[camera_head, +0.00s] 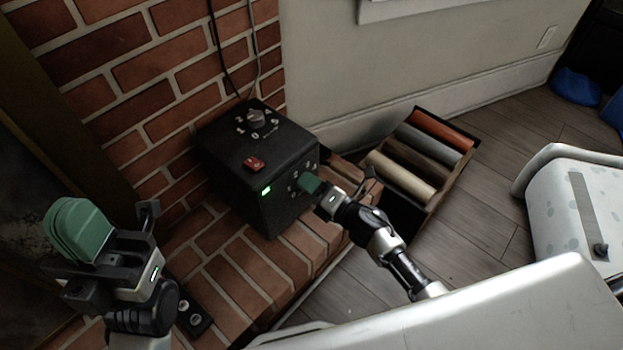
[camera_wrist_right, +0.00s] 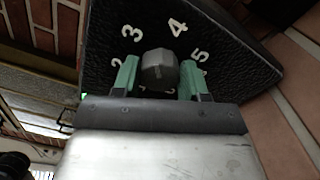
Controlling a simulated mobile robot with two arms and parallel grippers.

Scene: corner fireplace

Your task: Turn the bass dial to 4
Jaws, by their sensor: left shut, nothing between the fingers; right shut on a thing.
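A black speaker-like box (camera_head: 232,205) stands on the brick ledge, with a numbered dial (camera_head: 256,117) on top and another on its front face. My right gripper (camera_head: 309,184) is at the front face with its green fingers around that front dial (camera_wrist_right: 159,70), shut on it. In the right wrist view the numerals 2, 3, 4 and 5 show around the grey knob; its pointer is hard to read, and the fingers cover part of the scale. No bass label is legible. My left gripper (camera_head: 76,229) is shut and empty, at the lower left, away from the box.
A red switch (camera_head: 254,164) and a green light are on the box. Cables run up the brick wall behind it. A crate of rolled cloths (camera_head: 420,152) stands right of the ledge. A black plate with round sockets (camera_head: 194,318) lies near my left arm.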

